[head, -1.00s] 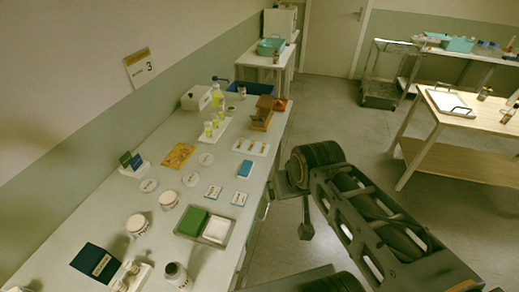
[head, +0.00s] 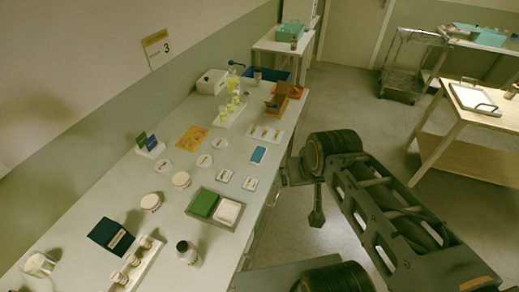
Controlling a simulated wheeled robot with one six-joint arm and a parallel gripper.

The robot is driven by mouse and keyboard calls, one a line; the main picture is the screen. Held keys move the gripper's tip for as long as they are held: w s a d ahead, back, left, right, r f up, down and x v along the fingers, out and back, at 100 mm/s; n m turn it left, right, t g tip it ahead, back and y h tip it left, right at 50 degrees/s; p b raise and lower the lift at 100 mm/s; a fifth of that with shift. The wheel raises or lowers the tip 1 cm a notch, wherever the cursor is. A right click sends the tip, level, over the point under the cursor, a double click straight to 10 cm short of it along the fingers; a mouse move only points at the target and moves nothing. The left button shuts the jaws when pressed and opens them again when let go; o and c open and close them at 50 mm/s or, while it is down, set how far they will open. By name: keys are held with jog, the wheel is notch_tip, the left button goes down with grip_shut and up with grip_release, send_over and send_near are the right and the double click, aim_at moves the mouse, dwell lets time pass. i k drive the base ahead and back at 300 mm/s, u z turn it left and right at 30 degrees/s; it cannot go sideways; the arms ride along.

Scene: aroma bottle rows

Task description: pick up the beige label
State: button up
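I cannot single out a beige label with certainty. A pale off-white square (head: 229,212) lies beside a green square (head: 204,203) in a shallow grey tray on the long white table. Two small pale cards, one on the left (head: 225,176) and one on the right (head: 250,183), lie behind the tray, with a blue card (head: 258,155) further back. Print on them is too small to read. My arm rises at the right, off the table. My gripper's fingers cannot be made out in the head view.
A dark blue folder (head: 109,236), a white rack (head: 140,262) of small round pots and a dark-capped bottle (head: 188,254) stand at the near end. Lidded jars, round dishes and an orange sheet (head: 192,138) lie further along. A wooden table (head: 464,158) stands at right.

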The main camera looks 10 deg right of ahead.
aim_at(266, 130)
jog(key=z, duration=0.9)
jog(key=k, duration=1.2)
jog(key=z, duration=1)
jog(key=i, duration=0.8)
jog(key=u, duration=0.7)
jog(key=i, duration=1.45)
jog(key=u, duration=1.75)
jog(key=i, duration=0.65)
jog(key=u, duration=0.6)
